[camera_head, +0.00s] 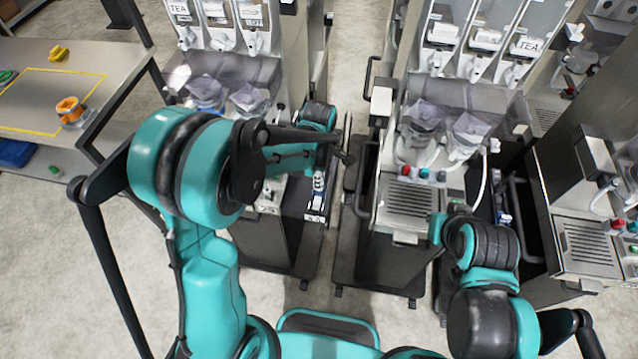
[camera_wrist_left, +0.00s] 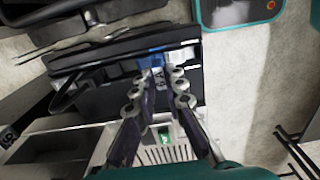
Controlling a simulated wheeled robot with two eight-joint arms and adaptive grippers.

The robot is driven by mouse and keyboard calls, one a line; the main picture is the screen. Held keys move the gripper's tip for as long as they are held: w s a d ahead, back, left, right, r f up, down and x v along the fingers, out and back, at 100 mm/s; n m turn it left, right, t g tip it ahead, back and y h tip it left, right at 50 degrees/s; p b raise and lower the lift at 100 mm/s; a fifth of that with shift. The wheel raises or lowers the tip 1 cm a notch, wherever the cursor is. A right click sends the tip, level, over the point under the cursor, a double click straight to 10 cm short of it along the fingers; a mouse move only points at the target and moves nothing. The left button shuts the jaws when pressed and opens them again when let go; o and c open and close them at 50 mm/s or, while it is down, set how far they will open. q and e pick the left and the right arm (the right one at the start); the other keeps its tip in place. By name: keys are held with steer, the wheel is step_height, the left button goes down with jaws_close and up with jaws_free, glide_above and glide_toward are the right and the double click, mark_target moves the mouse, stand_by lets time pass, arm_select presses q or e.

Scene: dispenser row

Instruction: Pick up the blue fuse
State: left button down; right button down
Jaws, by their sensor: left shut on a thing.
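In the left wrist view, my left gripper (camera_wrist_left: 168,80) has its two jointed fingers closed around a small block, the blue fuse (camera_wrist_left: 151,60). The fuse has a blue top and a pale lettered face between the fingertips. It sits at the dark recess in the side of a dispenser machine; I cannot tell whether it is still seated there.
The left dispenser machine (camera_head: 262,240) and middle dispenser machine (camera_head: 385,270) stand with a narrow gap between them. Another dispenser (camera_head: 590,245) is at the right. A metal table (camera_head: 120,62) at the left holds an orange spool (camera_head: 70,108) and a yellow item (camera_head: 59,53).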

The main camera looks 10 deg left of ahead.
arm_select(q)
steer(key=s+d+r+p, duration=0.1)
steer(key=s+d+r, duration=0.3)
steer(key=d+r, duration=0.4)
steer(key=d, duration=0.3)
steer(key=shift+p, duration=0.35)
steer(key=shift+r+p, duration=0.7)
steer(key=shift+r, duration=0.3)
step_height(320, 180, up, 3)
steer(key=shift+r+p, duration=0.1)
steer(key=shift+p, duration=1)
